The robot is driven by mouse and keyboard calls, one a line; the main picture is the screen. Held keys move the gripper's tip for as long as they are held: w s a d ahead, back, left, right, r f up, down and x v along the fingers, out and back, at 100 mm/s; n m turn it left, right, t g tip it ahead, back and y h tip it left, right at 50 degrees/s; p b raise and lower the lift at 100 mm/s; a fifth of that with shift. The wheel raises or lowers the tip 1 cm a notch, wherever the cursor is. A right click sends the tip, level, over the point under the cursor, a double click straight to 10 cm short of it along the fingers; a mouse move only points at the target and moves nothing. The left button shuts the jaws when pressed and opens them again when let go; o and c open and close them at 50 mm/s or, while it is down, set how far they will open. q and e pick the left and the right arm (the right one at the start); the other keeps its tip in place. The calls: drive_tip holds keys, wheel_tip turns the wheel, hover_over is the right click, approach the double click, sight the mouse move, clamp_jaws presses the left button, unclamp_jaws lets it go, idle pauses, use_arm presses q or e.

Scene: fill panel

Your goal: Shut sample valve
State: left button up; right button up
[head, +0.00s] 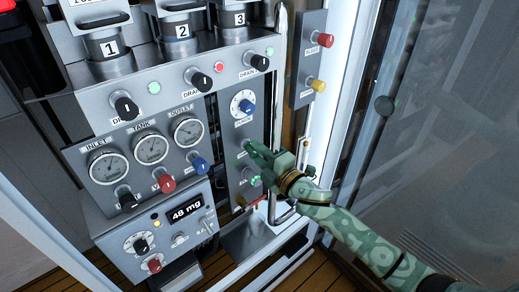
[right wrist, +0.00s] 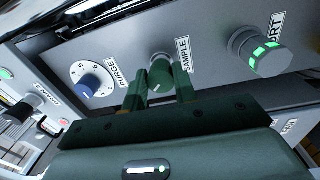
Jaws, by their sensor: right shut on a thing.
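The green sample valve knob (right wrist: 160,72) sits on the grey panel, with a SAMPLE label beside it in the right wrist view. My right gripper (right wrist: 160,82) has one finger on each side of this knob and is shut on it. In the head view my right gripper (head: 254,152) reaches the panel from the lower right and hides most of the knob. The knob's white mark is small, so I cannot tell its exact setting. My left gripper is not in view.
A blue purge dial (right wrist: 88,85) is on one side of the sample knob, and a knob with green lights (right wrist: 268,55) is on the other. Red (head: 326,40) and yellow (head: 318,86) knobs are upper right.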

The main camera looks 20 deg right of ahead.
drive_tip(key=m+p, duration=0.3)
drive_tip(key=m, duration=0.1)
drive_tip(key=shift+m+h, duration=0.3)
drive_tip(key=shift+m, duration=0.1)
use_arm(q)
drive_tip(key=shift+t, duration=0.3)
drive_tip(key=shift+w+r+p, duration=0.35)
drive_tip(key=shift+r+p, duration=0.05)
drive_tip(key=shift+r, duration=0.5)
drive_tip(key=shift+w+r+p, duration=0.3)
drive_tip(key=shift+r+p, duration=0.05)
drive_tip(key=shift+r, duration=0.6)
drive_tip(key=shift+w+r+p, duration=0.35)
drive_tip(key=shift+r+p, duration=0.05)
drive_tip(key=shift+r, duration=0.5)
use_arm(e)
drive_tip(key=shift+f+m, duration=0.15)
drive_tip(key=shift+m, duration=0.8)
drive_tip(key=shift+f+m, duration=0.1)
drive_tip(key=shift+m, duration=0.85)
drive_tip(key=shift+f, duration=0.1)
drive_tip(key=o, duration=1)
drive_tip(key=shift+c, duration=0.2)
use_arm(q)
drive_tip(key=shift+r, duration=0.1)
